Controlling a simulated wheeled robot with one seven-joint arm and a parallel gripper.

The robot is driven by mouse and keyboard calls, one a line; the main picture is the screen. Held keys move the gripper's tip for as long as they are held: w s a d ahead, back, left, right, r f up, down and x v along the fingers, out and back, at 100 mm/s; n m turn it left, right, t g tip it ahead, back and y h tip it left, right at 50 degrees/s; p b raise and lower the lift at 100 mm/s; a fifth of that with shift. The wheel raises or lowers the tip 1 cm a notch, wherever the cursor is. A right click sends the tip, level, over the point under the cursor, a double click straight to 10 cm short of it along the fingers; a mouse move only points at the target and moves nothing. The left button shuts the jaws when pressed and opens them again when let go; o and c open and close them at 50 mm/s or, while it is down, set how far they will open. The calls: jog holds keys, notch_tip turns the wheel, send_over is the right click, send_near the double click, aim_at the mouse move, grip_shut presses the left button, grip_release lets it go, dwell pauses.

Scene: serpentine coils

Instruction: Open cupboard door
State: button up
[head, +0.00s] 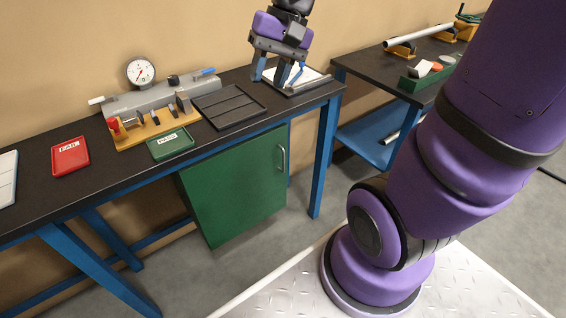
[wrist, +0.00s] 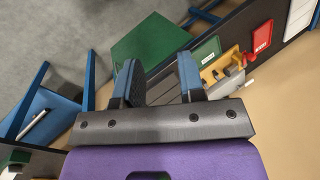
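The green cupboard door (head: 232,190) hangs below the black workbench in the head view and looks closed. Its silver bar handle (head: 281,158) is upright near the right edge. The green cupboard also shows in the wrist view (wrist: 148,42), at the top centre, but I cannot make out the handle there. My gripper (head: 274,78) is above the right end of the bench top, higher than the door and apart from the handle. Its two fingers, seen in the wrist view (wrist: 160,78), are spread with nothing between them.
The bench (head: 60,210) carries a gauge fixture (head: 160,100), a red tray (head: 70,156), a green tray (head: 171,144) and a black tray (head: 229,106). A blue leg (head: 325,155) stands right of the cupboard. A second bench (head: 400,70) is at right. Floor before the door is clear.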

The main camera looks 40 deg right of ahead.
jog(key=w+d+f+m+t+y, duration=0.3)
jog(key=w+d+f+m+y, duration=0.3)
jog(key=w+f, duration=0.45)
jog(key=w+d+f+m+t+y, duration=0.35)
jog(key=w+d+f+m, duration=0.3)
jog(key=f, duration=0.65)
jog(key=s+d+f+m+t+h, duration=0.1)
jog(key=d+f+m+t+h, duration=0.4)
jog(key=f, duration=0.5)
jog(key=s+d+f+m+t+h, duration=0.2)
jog(key=f+m, duration=0.5)
jog(key=f, duration=0.3)
jog(key=s+d+f+m+t+h, duration=0.1)
jog(key=d+f+m+t+h, duration=0.35)
jog(key=f, duration=0.55)
jog(key=shift+m+g+y, duration=0.4)
jog(key=shift+y, duration=0.1)
jog(key=w+a, duration=0.1)
jog(key=w, duration=0.2)
jog(key=w+a, duration=0.1)
jog(key=w, duration=0.3)
jog(key=w+a, duration=0.1)
jog(key=w, duration=0.2)
jog(key=shift+w+r, duration=0.3)
jog(key=shift+c, duration=0.2)
grip_shut()
